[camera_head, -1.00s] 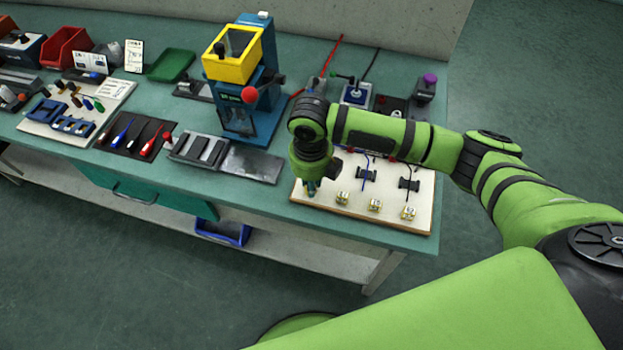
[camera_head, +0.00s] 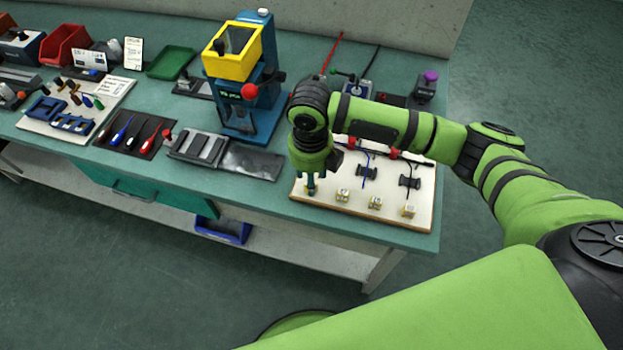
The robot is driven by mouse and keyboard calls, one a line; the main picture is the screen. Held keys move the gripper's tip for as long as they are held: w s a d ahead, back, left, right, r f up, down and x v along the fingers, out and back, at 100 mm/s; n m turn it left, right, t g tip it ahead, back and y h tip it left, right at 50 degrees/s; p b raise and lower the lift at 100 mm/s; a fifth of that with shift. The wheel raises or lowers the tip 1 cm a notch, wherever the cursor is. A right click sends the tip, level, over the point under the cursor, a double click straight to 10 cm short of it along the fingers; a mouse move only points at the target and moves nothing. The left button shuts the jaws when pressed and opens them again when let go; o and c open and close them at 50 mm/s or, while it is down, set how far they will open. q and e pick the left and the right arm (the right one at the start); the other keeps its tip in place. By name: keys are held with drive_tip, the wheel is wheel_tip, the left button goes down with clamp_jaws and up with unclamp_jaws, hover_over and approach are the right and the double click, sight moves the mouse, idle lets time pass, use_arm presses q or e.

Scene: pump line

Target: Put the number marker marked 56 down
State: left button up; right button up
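My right gripper (camera_head: 311,187) points down over the left front part of a pale board (camera_head: 330,212) at the bench's front right. Its fingertips are low, close to the board's surface. A small pale and yellow patch shows at the fingertips; it may be a number marker, but its number cannot be read and I cannot tell if the fingers grip it. To the right stand three small yellow-and-white number markers in a row: one nearest the gripper (camera_head: 342,196), a middle one (camera_head: 375,202) and a right one (camera_head: 408,210). My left gripper is out of view.
Two black parts, one left (camera_head: 367,173) and one right (camera_head: 410,181), stand on the board behind the markers. A blue press with a yellow hopper (camera_head: 232,55) and a grey tray (camera_head: 250,162) are left of the arm. The bench's front edge is close.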

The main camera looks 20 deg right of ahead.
wheel_tip(320, 180, up, 10)
drive_tip(key=b, duration=0.1)
drive_tip(key=shift+s, duration=0.1)
idle(0.3)
